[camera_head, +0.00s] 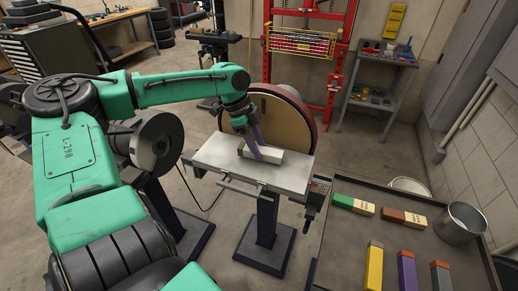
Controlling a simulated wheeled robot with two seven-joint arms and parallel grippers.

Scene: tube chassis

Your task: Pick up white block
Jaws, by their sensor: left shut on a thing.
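The white block (272,156) lies on the flat metal work table (215,158) of the disc sander. My left arm comes in from the left and reaches down over this table. My left gripper (255,151) is shut on the white block near its middle, with purplish fingers slanting down onto it. The fingers hide part of the block. I cannot tell whether the block still touches the table. My right gripper is not in view.
The sander's large round disc (270,107) stands just behind the block. A dark tray table (345,255) at the lower right holds several coloured blocks and a metal can (460,224). A red frame (338,85) and a grey shelf cart (378,85) stand behind.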

